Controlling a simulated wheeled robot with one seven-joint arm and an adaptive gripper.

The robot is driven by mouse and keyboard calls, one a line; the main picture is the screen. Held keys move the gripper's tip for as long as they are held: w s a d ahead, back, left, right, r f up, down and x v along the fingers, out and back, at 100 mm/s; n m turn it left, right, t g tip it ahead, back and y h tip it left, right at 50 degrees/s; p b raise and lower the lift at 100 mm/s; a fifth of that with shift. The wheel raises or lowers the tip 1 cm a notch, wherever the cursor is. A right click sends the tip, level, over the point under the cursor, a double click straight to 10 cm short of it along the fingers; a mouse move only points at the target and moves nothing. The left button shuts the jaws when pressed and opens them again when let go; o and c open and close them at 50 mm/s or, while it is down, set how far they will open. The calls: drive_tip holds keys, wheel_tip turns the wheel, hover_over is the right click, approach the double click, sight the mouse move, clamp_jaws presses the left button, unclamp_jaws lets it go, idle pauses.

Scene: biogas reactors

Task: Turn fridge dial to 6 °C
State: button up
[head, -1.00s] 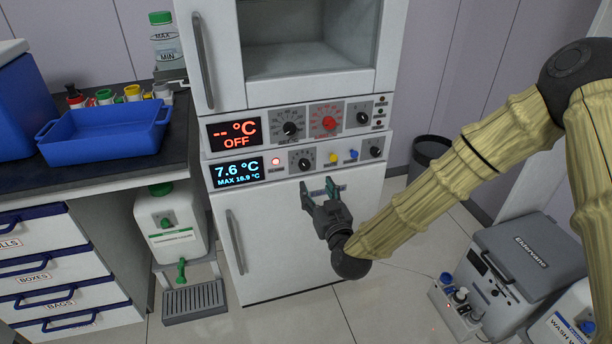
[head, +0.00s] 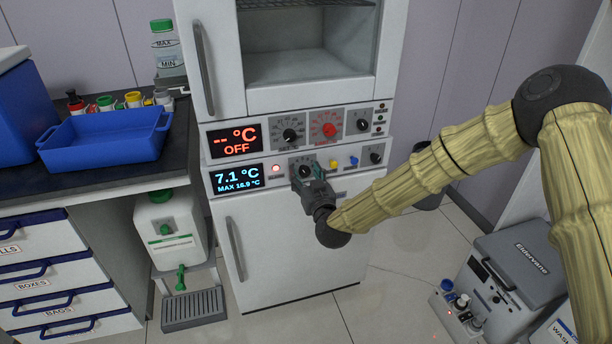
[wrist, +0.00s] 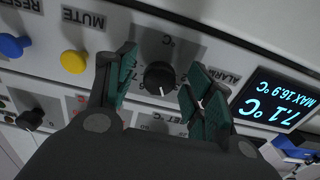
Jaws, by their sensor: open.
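The fridge (head: 290,250) is the lower white unit, with a display (head: 237,178) reading 7.1 °C and MAX 16.9 °C. Its black dial (wrist: 159,78) shows in the wrist view between my gripper's two fingers, apart from both, with a white pointer mark. In the head view my gripper (head: 307,172) is up at the lower panel and covers part of the dial. My gripper (wrist: 160,88) is open, with green-padded fingers on either side of the dial. Whether the fingertips reach past the dial's face I cannot tell.
A yellow button (wrist: 73,62) labelled MUTE and a blue button (wrist: 12,45) labelled RESET sit beside the dial. The upper panel (head: 234,140) reads OFF and has its own dials, one red (head: 329,130). A door handle (head: 235,250) stands out below.

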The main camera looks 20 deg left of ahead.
drive_tip(key=c, duration=1)
drive_tip(key=shift+m, duration=0.3)
drive_tip(key=m+b, duration=0.1)
drive_tip(key=m, duration=0.4)
drive_tip(key=shift+m, duration=0.3)
drive_tip(key=m+b, duration=0.1)
drive_tip(key=m, duration=0.4)
drive_tip(key=shift+m, duration=0.4)
